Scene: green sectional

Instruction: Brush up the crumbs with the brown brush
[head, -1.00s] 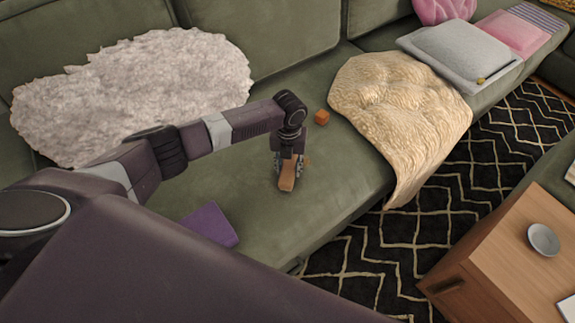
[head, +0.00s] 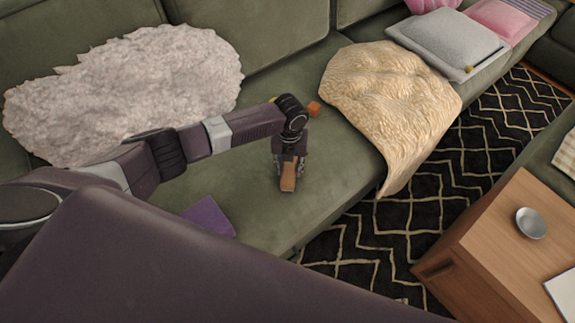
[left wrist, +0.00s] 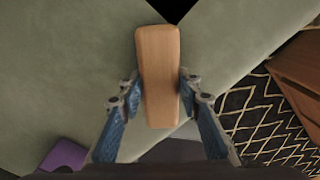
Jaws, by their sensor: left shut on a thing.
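The brown brush (head: 288,177) shows as a tan wooden block over the green sofa seat. My left gripper (head: 289,168) is shut on it from above. In the left wrist view the brush (left wrist: 158,75) lies between the two blue-grey fingers of my left gripper (left wrist: 157,92), which touch its sides. I cannot tell whether its underside touches the cushion. I see no crumbs clearly in either view. My right gripper is not in view.
A purple book-like item (head: 208,217) lies on the seat at left. A cream throw (head: 390,105) and a white fluffy throw (head: 125,90) cover other parts. A wooden table (head: 490,250) holds a metal bowl (head: 531,222).

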